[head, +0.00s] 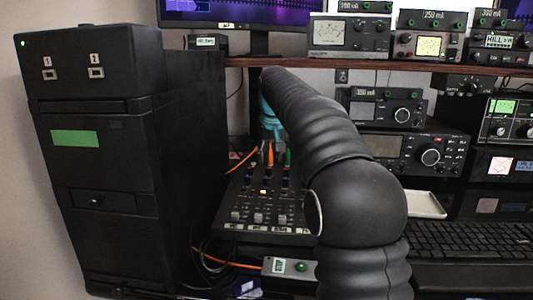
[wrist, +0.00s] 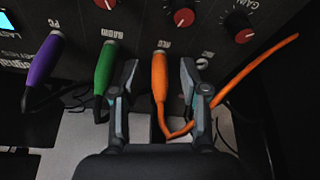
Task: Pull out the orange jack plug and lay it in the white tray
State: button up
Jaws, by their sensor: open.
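The orange jack plug (wrist: 160,78) stands with its upper end at the black panel in the wrist view. Its cable loops from the lower end and runs off to the upper right. My gripper (wrist: 158,70) is open, with one finger on each side of the orange plug and visible gaps between.
A green plug (wrist: 106,75) sits close beside my left finger, and a purple plug (wrist: 44,60) is further left. Red-capped knobs (wrist: 184,17) line the panel above. A black tower (head: 110,170) stands left of the mixer (head: 262,205); a keyboard (head: 470,240) lies right.

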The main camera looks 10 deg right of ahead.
grip_shut()
jog(key=shift+r, duration=0.15)
jog(key=shift+s+r+p, duration=0.15)
jog(key=shift+r+p, duration=0.2)
jog(key=shift+p, duration=0.15)
jog(key=shift+s+a+r+p, duration=0.1)
jog(key=shift+s+r+p, duration=0.05)
jog(key=shift+r+p, duration=0.55)
jog(key=shift+r, duration=0.35)
jog(key=shift+s+r+p, duration=0.15)
jog(key=shift+r+p, duration=0.25)
jog(key=shift+r, duration=1.05)
